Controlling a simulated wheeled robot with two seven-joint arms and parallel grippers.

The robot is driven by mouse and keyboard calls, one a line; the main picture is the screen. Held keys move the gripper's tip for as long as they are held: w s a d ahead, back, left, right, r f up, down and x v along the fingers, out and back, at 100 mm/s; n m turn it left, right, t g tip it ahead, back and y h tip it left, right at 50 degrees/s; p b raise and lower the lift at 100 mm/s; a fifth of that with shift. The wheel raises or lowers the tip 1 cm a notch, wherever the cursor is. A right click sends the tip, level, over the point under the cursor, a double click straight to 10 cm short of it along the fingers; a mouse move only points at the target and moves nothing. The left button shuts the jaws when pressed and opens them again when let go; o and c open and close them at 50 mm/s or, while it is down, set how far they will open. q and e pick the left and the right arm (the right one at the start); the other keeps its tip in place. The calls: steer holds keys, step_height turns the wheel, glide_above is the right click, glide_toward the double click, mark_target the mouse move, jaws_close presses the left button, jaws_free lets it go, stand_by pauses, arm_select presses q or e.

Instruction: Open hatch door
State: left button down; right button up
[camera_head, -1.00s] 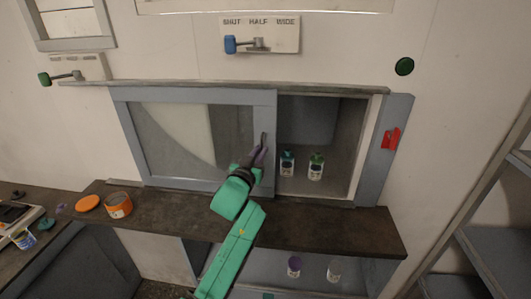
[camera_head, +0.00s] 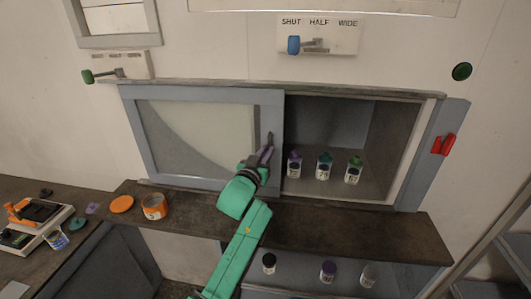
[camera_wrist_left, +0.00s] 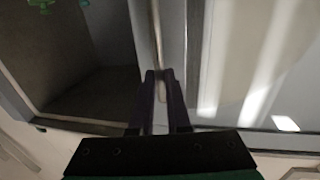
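The hatch door (camera_head: 276,108) is a sliding glazed panel in a grey-blue frame. It covers the left part of the hatch, and the right part stands open. Its upright handle (camera_head: 270,138) is on the door's right frame bar. My left gripper (camera_head: 262,157) is at the lower part of this handle. In the left wrist view the two dark fingers (camera_wrist_left: 160,78) sit close on either side of the handle bar (camera_wrist_left: 156,35), apparently shut on it. My right gripper is not in view.
Bottles with purple, teal and green caps (camera_head: 324,167) stand inside the hatch opening. A dark ledge (camera_head: 390,232) runs below, with an orange tin (camera_head: 154,207) and orange lid (camera_head: 121,204). A red latch (camera_head: 443,145) is on the right frame. A blue-handled lever (camera_head: 294,45) is above.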

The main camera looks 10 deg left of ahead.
arm_select(q)
steer(key=c, duration=0.9)
jaws_free()
steer(key=shift+f, duration=0.1)
steer(key=s+a+b, duration=0.3)
steer(key=s, duration=1.1)
steer(key=shift+s+f, duration=0.1)
